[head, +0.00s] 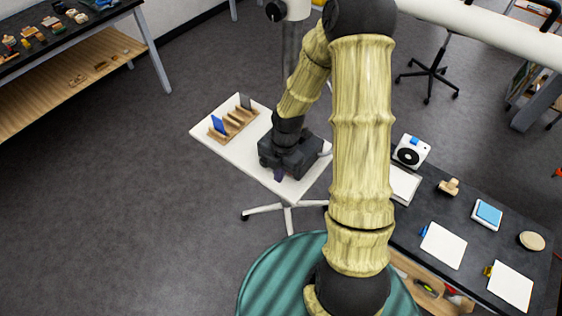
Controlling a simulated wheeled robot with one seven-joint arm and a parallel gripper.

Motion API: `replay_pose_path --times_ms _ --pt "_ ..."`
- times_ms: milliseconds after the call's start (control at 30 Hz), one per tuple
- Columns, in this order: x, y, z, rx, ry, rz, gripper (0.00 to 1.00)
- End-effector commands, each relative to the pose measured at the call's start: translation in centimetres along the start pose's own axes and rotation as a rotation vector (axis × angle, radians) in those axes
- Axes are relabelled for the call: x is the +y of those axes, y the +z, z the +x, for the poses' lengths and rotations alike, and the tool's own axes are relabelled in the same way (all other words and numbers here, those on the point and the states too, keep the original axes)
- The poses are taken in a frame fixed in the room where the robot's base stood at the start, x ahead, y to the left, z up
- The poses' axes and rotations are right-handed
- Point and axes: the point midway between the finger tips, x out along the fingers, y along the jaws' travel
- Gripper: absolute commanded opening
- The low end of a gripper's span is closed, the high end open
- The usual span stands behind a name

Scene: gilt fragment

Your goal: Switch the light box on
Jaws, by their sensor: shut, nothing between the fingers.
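My gripper (279,175) hangs over the small white table, pointing down. Its dark body hides most of its fingers; they look shut and hold nothing. No switch can be made out. I cannot tell for certain which thing is the light box. A flat white panel (404,187) on the dark bench, partly hidden by my arm, may be it. It lies to the right of my gripper and well apart from it. No glow shows on it.
The white table (215,148) carries a wooden rack (236,124) with a blue card (217,125) and a grey card. The dark bench (415,215) at right holds a white box with a black disc (411,152), a stamp-like wooden piece (449,187) and white boards (443,246). Floor at left is clear.

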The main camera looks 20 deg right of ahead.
Motion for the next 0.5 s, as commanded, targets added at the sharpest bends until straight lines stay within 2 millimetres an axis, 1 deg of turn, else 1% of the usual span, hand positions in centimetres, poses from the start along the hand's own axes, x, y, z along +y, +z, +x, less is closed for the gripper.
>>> replay_pose_path --times_ms 33,167,200,300,400,500 --pt "0.0 -0.1 0.8 0.003 -0.004 -0.002 0.0" --pt "-0.1 -0.1 2.8 0.002 -0.005 -0.001 0.0" --pt "0.0 0.9 1.8 -0.001 0.001 0.004 0.0" --pt "0.0 2.3 1.3 0.0 0.001 0.004 0.0" --pt "0.0 3.2 1.1 0.0 0.001 0.003 0.0" --pt "0.0 3.7 1.1 0.001 0.0 0.002 0.0"
